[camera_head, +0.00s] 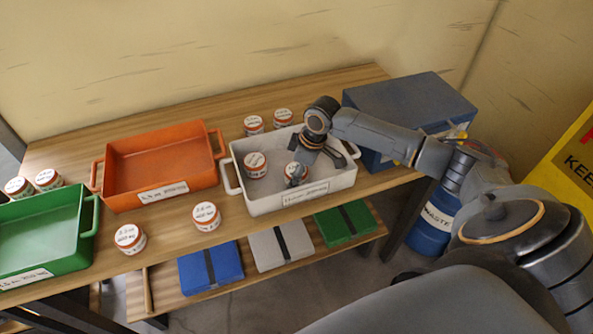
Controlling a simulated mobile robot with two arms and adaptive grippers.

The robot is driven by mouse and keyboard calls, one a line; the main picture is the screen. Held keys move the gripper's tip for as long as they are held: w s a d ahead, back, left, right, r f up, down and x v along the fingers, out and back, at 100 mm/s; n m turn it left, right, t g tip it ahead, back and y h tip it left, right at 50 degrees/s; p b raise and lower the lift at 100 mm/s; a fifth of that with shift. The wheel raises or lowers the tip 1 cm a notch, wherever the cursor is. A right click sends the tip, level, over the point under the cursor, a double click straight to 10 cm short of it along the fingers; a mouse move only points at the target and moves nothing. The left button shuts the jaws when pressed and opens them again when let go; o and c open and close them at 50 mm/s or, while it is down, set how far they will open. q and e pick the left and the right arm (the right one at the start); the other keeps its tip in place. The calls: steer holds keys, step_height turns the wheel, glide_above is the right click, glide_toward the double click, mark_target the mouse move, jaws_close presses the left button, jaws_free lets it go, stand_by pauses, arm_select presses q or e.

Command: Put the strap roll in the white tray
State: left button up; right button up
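The white tray (262,206) stands on the wooden bench right of centre, with a label on its front wall. Two labelled rolls with white tops and orange-red rims are in it: one roll (255,163) at the left, apart from my gripper, and another roll (294,169) under my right gripper. My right gripper (317,169) reaches down into the tray with its fingers spread. One finger partly hides the second roll, and I see no grip on it. I cannot tell whether they touch. The small labels are hard to read. My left gripper is not in view.
An orange tray (155,155) and a green tray (40,240) stand to the left, both empty where visible. More rolls stand on the bench at the front (206,217) and behind the white tray (283,118). A blue-grey box (410,105) is close at right, near my arm.

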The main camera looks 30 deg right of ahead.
steer(key=o, duration=1.3)
steer(key=shift+f, duration=0.1)
steer(key=b+v, duration=0.1)
steer(key=v, duration=1.1)
steer(key=shift+b, duration=0.3)
